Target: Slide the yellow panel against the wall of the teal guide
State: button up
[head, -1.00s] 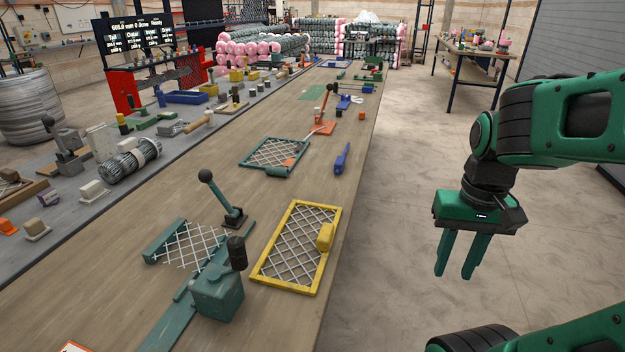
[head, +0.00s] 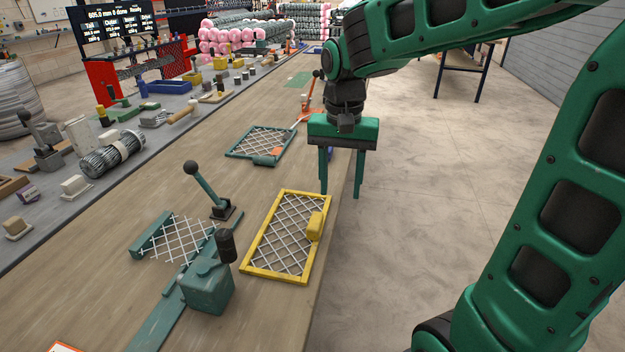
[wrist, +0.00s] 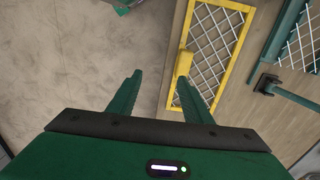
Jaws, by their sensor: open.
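The yellow panel (head: 254,233) is a rectangular frame with white chainlink mesh, lying flat near the table's right edge. A yellow block (head: 314,226) sits on its right side; this block also shows in the wrist view (wrist: 186,65). The teal guide (head: 163,312) lies left of the panel, with a bare gap of table between them. My gripper (head: 341,194) is open and empty, in the air above and beyond the panel's far right corner. In the wrist view, its fingertips (wrist: 160,74) are apart, with the right one near the yellow block in the picture.
A teal block with a dark-knobbed post (head: 206,289) and a black-knobbed lever (head: 206,189) stand by the guide. A teal mesh panel (head: 262,141) lies farther back. Floor is open to the right.

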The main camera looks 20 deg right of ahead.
aim_at(314, 219)
jog(key=w+a, duration=0.3)
jog(key=a, duration=0.2)
jog(key=f, duration=1)
jog(key=shift+d+f, duration=0.25)
jog(key=shift+f, duration=0.15)
jog(key=shift+w, duration=0.1)
grip_shut()
